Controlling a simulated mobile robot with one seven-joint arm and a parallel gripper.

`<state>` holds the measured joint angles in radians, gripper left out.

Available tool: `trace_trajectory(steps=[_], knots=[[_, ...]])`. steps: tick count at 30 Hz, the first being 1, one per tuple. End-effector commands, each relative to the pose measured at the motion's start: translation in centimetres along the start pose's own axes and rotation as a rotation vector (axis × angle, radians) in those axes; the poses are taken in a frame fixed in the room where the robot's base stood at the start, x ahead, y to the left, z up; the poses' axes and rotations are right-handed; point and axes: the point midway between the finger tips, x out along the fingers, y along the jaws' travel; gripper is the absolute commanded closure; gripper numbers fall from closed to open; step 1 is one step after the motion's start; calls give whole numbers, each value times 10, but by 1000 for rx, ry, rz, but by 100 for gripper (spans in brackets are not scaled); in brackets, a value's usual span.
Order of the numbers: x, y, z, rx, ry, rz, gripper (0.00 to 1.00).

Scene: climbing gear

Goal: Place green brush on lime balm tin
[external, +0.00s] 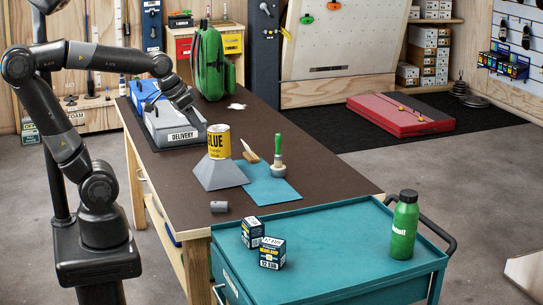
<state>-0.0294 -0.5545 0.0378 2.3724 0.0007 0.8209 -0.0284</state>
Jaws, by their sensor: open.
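I cannot pick out a lime balm tin; the inside of the grey DELIVERY bin (178,134) is partly hidden by my arm. My gripper (186,106) is open, pointing down at the DELIVERY bin, at the left of the workbench. It is well apart from the green-handled tool, behind and to its left.
A yellow glue can (218,141) stands on a grey tapered block (220,175). A wooden-handled brush (250,154) lies by the teal mat (270,188). A green backpack (208,62) stands behind. A grey cylinder (219,207) lies in front. A teal cart (335,262) holds boxes and a green bottle (404,225).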

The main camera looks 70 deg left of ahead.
Motion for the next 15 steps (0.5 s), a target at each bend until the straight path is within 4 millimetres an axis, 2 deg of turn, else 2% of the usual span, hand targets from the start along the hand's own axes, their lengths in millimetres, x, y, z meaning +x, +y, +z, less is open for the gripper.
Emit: trace_trajectory(steps=[1,3,6,10,15], knots=[[-7,5,16,21,3,5,59],[-12,9,35,45,-2,9,59],[-16,13,55,72,-6,11,59],[-18,15,68,90,-11,12,59],[-18,16,71,93,-13,12,59]])
